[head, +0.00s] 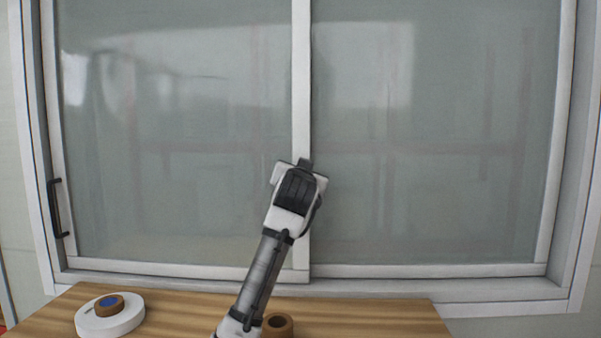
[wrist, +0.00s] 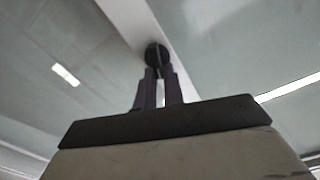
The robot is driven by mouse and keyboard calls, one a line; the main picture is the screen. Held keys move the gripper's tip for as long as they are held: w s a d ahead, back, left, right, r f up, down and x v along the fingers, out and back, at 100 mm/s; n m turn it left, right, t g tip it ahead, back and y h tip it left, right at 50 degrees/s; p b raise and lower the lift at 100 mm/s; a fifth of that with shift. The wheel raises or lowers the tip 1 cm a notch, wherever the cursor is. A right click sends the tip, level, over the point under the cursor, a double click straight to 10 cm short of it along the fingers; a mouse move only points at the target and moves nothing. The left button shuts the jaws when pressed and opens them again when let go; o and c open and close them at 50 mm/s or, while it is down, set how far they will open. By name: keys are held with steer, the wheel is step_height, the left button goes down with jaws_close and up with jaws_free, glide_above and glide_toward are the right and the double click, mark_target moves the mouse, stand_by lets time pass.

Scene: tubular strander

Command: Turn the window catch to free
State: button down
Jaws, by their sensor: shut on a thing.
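The window catch (wrist: 156,53) shows in the wrist view as a dark round piece on the pale middle stile. My gripper (wrist: 158,75) is in front of it, its two dark fingers close together and shut on the catch. In the head view my gripper (head: 305,165) is at the middle stile (head: 301,90) of the sliding window, and my own arm hides the catch. How far the catch is turned cannot be told.
A wooden table (head: 380,318) stands below the window. A black handle (head: 57,208) is on the window's left edge.

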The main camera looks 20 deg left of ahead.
steer(key=shift+w+d+f+m+p, duration=0.1)
steer(key=shift+d+m+p, duration=0.1)
steer(key=shift+m, duration=1.15)
steer(key=shift+d+f+m+p, duration=0.1)
steer(key=shift+f+m+p, duration=0.1)
steer(key=shift+m, duration=1.2)
steer(key=shift+w+d+f+m+p, duration=0.1)
steer(key=shift+m+p, duration=0.1)
steer(key=shift+m, duration=1.15)
steer(key=c, duration=1.5)
jaws_free()
steer(key=shift+s, duration=0.1)
steer(key=b+v, duration=0.5)
steer(key=v, duration=0.9)
